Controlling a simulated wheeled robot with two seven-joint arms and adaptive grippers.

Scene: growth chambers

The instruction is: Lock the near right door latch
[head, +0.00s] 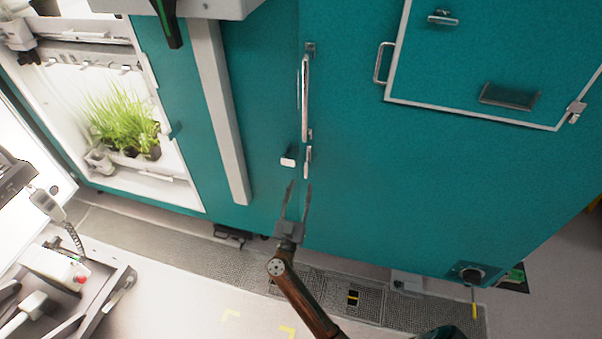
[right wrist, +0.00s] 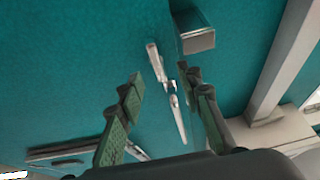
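The teal chamber door (head: 400,190) has a tall silver handle (head: 305,100) on its left side. Just below it is a small silver latch lever (head: 308,162), hanging roughly in line with the handle. In the right wrist view the latch (right wrist: 178,115) shows between my fingers, with the fitting above it. My right gripper (head: 299,189) is open, its fingertips just below the latch in the head view. In the right wrist view the open gripper (right wrist: 167,85) holds nothing; I cannot tell whether a finger touches the latch. My left gripper is not in view.
A pale block (head: 288,159) sticks out left of the latch; it also shows close to one finger in the right wrist view (right wrist: 197,40). A grey post (head: 220,115) stands left. A lit chamber with plants (head: 122,122) is at left, a cart (head: 90,300) at lower left.

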